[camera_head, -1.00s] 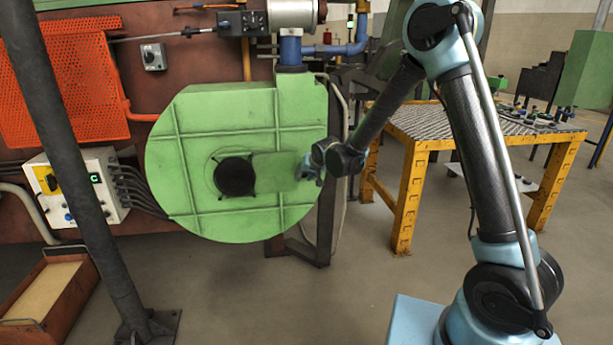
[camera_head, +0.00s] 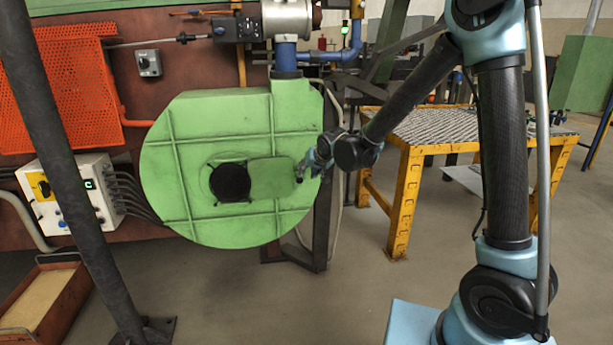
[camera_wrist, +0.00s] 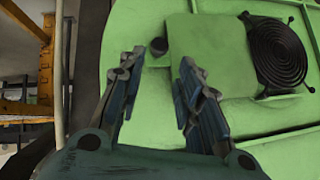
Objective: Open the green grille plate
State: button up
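The green grille plate (camera_head: 272,178) lies flat on the front of the round green casing (camera_head: 175,150), to the right of a dark round grille (camera_head: 230,182). In the wrist view, the plate (camera_wrist: 215,45) shows as a smooth green rectangle. The spiral black grille (camera_wrist: 278,52) is at its right, and a small dark knob (camera_wrist: 158,47) is at its left edge. My gripper (camera_head: 301,176) is at the plate's right end in the head view. In the wrist view, my gripper (camera_wrist: 160,70) is open, with the knob between and just beyond its fingertips. I cannot tell whether they touch.
A yellow-legged table (camera_head: 405,195) with a metal top stands right of the casing. A dark post (camera_head: 75,170) crosses the left, near a control box (camera_head: 85,205) and an orange mesh panel (camera_head: 85,90). The floor (camera_head: 240,300) below the casing is clear.

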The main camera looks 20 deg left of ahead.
jog(key=shift+v, duration=1.05)
jog(key=shift+d, duration=0.1)
jog(key=s+d+r+m+h, duration=0.1)
jog(key=d+r+h, duration=0.1)
jog(key=d, duration=1.6)
jog(key=s+d+r+m+h, duration=0.1)
jog(key=d+r+m+h, duration=0.15)
jog(key=d, duration=1.55)
jog(key=s+d+f+g+h, duration=0.1)
jog(key=s+d+f, duration=0.3)
jog(key=s+d, duration=0.5)
jog(key=s+d+f+m+g+h, duration=0.1)
jog(key=s+d+f+g, duration=0.2)
jog(key=s+d, duration=0.7)
jog(key=s, duration=0.3)
jog(key=shift+s+d+f, duration=0.25)
jog(key=shift+d+f, duration=0.05)
jog(key=shift+f, duration=0.05)
